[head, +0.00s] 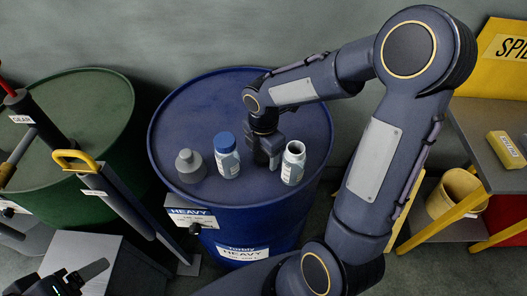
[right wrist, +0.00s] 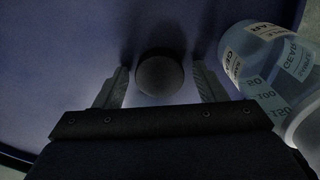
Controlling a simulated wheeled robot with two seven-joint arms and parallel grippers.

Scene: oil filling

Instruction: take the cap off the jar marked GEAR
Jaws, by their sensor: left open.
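A pale jar (head: 293,163) stands upright on the blue drum, its top bare and white with no cap on it. In the right wrist view the jar (right wrist: 262,68) is at the right, with a label that seems to read GEAR. My right gripper (head: 268,158) is low over the drum, just left of this jar. In the right wrist view its fingers (right wrist: 160,72) are apart, on either side of a dark round piece (right wrist: 160,76), perhaps the cap, with gaps on both sides. My left gripper (head: 76,280) is open at the lower left, away from the drum.
A blue-capped jar (head: 227,158) and a grey container (head: 190,166) stand left of my right gripper on the blue drum (head: 290,100). A green drum (head: 90,95) and tools with a yellow handle (head: 78,160) are at the left. A yellow shelf (head: 490,140) stands at the right.

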